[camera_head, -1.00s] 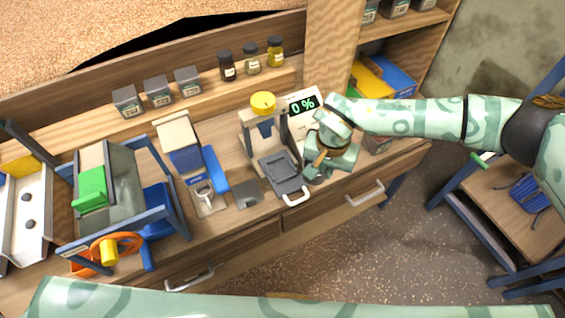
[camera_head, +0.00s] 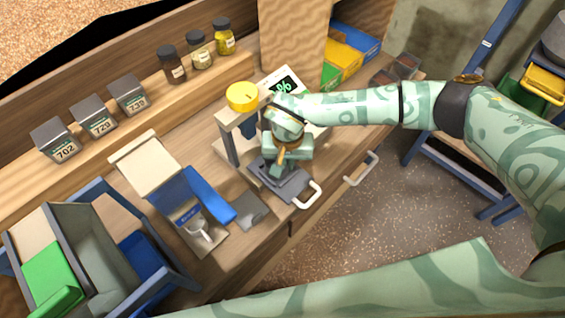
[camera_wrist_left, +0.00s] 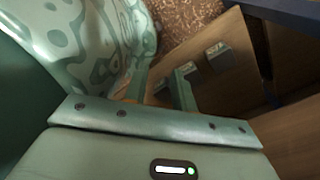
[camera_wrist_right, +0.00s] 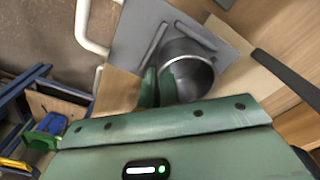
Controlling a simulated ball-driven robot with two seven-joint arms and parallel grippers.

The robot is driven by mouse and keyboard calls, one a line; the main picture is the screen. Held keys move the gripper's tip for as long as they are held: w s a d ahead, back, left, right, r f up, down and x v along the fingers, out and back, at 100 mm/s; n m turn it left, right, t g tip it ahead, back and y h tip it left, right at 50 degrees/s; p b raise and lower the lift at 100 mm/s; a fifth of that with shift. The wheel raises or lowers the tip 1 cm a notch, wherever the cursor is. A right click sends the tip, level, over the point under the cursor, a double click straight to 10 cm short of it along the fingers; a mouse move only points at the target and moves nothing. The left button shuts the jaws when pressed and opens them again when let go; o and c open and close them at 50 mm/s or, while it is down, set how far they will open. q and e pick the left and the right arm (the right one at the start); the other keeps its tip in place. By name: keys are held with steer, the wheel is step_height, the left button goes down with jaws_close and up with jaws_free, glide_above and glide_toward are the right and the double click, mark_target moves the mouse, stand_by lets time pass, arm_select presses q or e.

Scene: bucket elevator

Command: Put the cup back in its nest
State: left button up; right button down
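The cup (camera_wrist_right: 192,75) is a round metal vessel. In the right wrist view I look into its open top. My right gripper (camera_wrist_right: 158,82) is closed on its near wall, one finger inside the rim and one outside. The cup appears over the grey ridged plate (camera_wrist_right: 222,38), which I take for the nest; I cannot tell whether it touches. In the head view my right gripper (camera_head: 277,168) is above this plate (camera_head: 288,188) with its white handle, and hides most of the cup. My left gripper (camera_wrist_left: 162,88) shows only in the left wrist view, fingers apart and empty.
A grey post frame with a yellow knob (camera_head: 242,96) stands close behind the right gripper. A scale with a green display (camera_head: 284,88) is beside it. A blue-and-white device (camera_head: 190,197) and a blue-framed bin unit (camera_head: 100,245) stand to the left.

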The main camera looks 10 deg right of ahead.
steer(key=shift+r, duration=0.1)
steer(key=shift+d, duration=0.3)
steer(key=c, duration=2.1)
jaws_free()
steer(key=o, duration=0.5)
steer(key=shift+a, duration=0.2)
steer(key=shift+c, duration=0.2)
arm_select(q)
steer(key=shift+w, duration=0.1)
arm_select(e)
steer(key=shift+d, duration=0.1)
